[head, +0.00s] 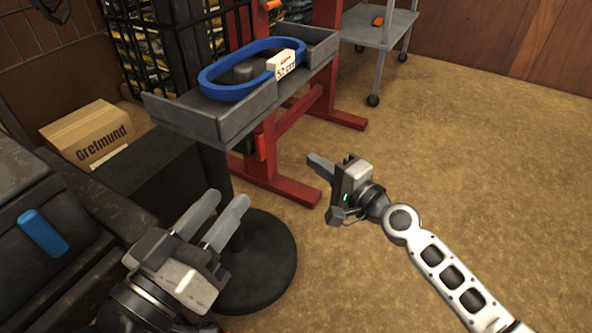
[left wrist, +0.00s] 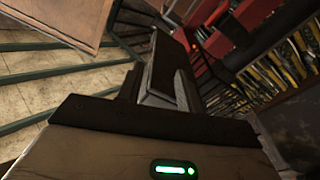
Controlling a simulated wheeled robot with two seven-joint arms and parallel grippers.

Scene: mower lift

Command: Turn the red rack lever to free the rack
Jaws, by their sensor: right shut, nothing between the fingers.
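A red rack frame (head: 283,118) stands behind the grey tray stand. A small red piece (head: 261,146) shows on it below the tray; I cannot tell whether this is the lever. An orange-red piece (head: 272,5) shows at the top edge of the head view. My left gripper (head: 229,197) is open and empty, in front of the tray stand and apart from the red frame. Its fingers show in the left wrist view (left wrist: 165,75), with red parts (left wrist: 205,62) beyond them. My right gripper (head: 316,161) is shut and empty, right of the red frame's foot.
The grey tray (head: 160,112) holds a blue belt loop (head: 215,92) with a white label. Its round black base (head: 265,270) stands by my left gripper. A cardboard box (head: 85,130) is at left, a grey cart (head: 385,38) at the back. Floor at right is clear.

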